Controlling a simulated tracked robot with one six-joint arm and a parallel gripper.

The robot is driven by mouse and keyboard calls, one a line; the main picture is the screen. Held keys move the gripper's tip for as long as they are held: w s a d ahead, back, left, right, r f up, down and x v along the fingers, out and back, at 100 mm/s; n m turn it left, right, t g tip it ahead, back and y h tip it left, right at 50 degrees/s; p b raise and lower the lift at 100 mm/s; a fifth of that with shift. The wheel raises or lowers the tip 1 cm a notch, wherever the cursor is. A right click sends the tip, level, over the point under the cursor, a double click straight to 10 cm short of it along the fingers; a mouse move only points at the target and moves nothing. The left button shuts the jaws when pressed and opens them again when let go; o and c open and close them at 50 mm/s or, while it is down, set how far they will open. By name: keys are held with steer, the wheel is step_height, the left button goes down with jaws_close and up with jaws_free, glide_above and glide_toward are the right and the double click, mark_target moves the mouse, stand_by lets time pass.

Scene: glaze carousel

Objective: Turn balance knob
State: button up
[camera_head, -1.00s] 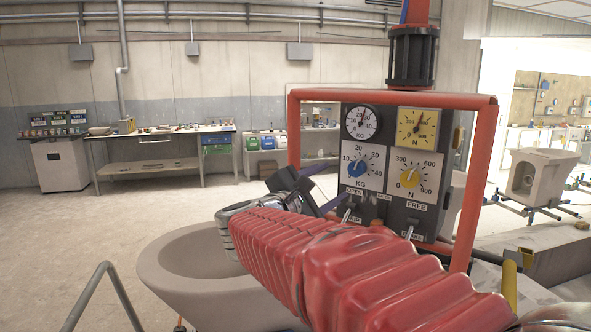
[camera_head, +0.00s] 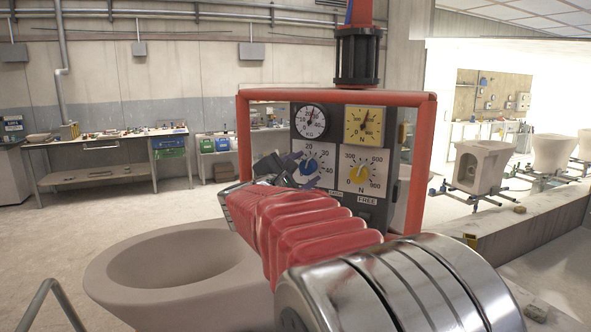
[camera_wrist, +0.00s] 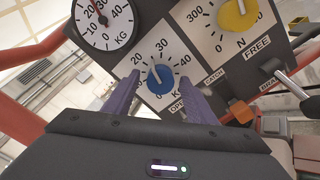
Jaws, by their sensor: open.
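The blue knob (camera_head: 309,166) sits on a white KG dial on the dark control panel (camera_head: 335,191). In the wrist view the blue knob (camera_wrist: 161,78) is between and slightly beyond the two purple fingers of my gripper (camera_wrist: 160,83). The fingers are apart, one to each side of it, and hold nothing. I cannot tell whether they touch the panel. In the head view my gripper (camera_head: 291,172) is at the panel's left side and partly covers the KG dial. A yellow knob (camera_wrist: 238,14) on an N dial is to the right.
A round KG gauge (camera_head: 310,121) and a yellow N gauge (camera_head: 363,126) are above the knobs. A red frame (camera_head: 244,140) surrounds the panel. Levers (camera_wrist: 291,84) stick out at the lower right. A large clay-coloured bowl (camera_head: 105,270) stands at the lower left.

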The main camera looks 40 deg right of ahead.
steer(key=shift+x, duration=0.8)
